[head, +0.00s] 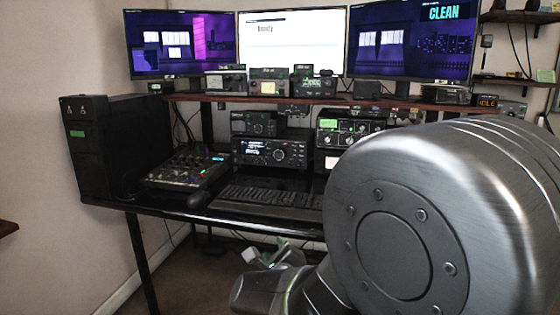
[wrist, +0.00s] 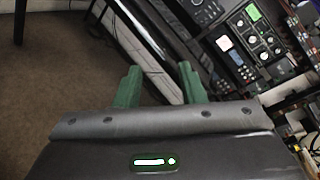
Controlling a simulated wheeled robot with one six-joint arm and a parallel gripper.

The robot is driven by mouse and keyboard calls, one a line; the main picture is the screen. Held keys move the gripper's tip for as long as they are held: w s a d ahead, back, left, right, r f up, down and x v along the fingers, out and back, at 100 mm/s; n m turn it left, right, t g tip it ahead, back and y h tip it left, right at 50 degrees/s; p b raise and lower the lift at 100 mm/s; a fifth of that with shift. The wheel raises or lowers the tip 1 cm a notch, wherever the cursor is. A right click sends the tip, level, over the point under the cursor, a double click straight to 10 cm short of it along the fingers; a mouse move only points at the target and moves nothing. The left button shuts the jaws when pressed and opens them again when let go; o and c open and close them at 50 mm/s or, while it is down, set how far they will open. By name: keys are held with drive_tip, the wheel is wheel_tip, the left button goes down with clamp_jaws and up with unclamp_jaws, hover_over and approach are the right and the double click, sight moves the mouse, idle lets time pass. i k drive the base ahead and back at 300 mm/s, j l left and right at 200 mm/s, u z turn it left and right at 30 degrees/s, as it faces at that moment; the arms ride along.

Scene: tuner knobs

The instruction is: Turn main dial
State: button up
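The main dial (head: 279,154) is a round dark knob on the front of a black radio (head: 262,152) with a small lit display. The radio stands in the middle of the desk, behind the keyboard. My gripper (head: 270,252) is low in front of the desk edge, below and well apart from the dial. In the wrist view my gripper (wrist: 160,85) shows two green fingers spread wide with nothing between them. I cannot clearly make out the main dial in the wrist view, where the equipment appears tilted at the upper right.
A keyboard (head: 268,196) and a mixer (head: 187,168) lie on the black desk (head: 172,207). A black computer case (head: 102,150) stands at the left. Another radio unit (head: 345,130) stands right of the main one. A shelf with small devices and three monitors is above. My arm hides the right side.

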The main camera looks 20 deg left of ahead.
sight(279, 154)
drive_tip(key=i+j+z, duration=0.25)
drive_tip(key=j, duration=0.35)
drive_tip(key=i+j+z, duration=0.1)
drive_tip(key=i+j, duration=0.2)
drive_tip(key=i+j+z, duration=0.1)
drive_tip(key=j, duration=0.25)
drive_tip(key=i+j+z, duration=0.15)
drive_tip(key=j, duration=0.2)
drive_tip(key=i+j+z, duration=0.1)
drive_tip(key=j, duration=0.3)
drive_tip(key=i+j+z, duration=0.1)
drive_tip(key=j, duration=0.25)
drive_tip(key=i, duration=0.05)
